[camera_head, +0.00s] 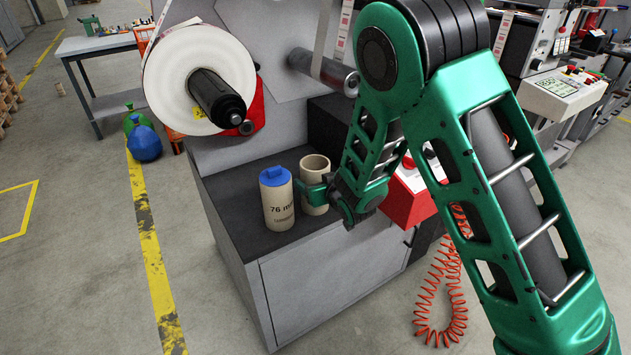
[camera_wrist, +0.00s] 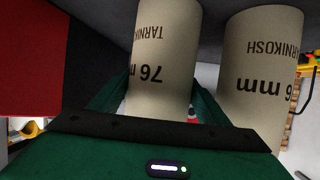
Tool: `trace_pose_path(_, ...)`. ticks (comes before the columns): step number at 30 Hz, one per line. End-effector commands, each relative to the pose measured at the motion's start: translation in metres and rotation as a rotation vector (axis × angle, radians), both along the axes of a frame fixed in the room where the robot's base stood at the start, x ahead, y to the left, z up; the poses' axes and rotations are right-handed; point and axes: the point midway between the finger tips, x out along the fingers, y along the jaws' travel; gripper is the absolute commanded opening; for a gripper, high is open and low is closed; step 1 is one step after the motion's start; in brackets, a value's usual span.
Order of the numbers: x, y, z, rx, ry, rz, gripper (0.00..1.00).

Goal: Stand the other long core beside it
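Two beige cores marked 76 mm are close side by side over the dark top of the grey cabinet (camera_head: 230,190). One core (camera_head: 280,213) stands upright with a blue cap in its top. The other core (camera_head: 314,171) is upright and open at the top, just right of and behind it. My gripper (camera_head: 316,190) reaches in from the right, its fingers on either side of the open core. In the wrist view this core (camera_wrist: 163,65) fills the space between the fingers, and the capped core (camera_wrist: 262,70) is at right. Whether the held core's base touches the top is unclear.
A large white label roll (camera_head: 190,65) on a black spindle hangs above the cabinet's back left. A dark block (camera_head: 335,128) and a red box (camera_head: 408,200) flank my gripper. The cabinet top's left part is bare.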

Motion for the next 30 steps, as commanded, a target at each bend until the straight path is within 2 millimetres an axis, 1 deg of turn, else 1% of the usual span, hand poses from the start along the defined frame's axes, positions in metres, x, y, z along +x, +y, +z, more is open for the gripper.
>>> trace_pose_path(1,0.000,0.000,0.000,0.000,0.000,0.000,0.84)
trace_pose_path(2,0.000,0.000,0.000,0.000,0.000,0.000,0.86)
trace_pose_path(11,0.000,0.000,0.002,0.000,-0.001,0.000,0.86)
trace_pose_path(14,-0.005,-0.003,0.004,0.000,0.001,0.000,0.86)
trace_pose_path(17,-0.016,-0.008,0.010,0.002,0.000,-0.001,0.86)
trace_pose_path(24,-0.056,-0.027,0.028,0.002,0.000,0.000,0.86)
trace_pose_path(30,-0.083,-0.041,0.041,0.001,-0.001,0.000,0.86)
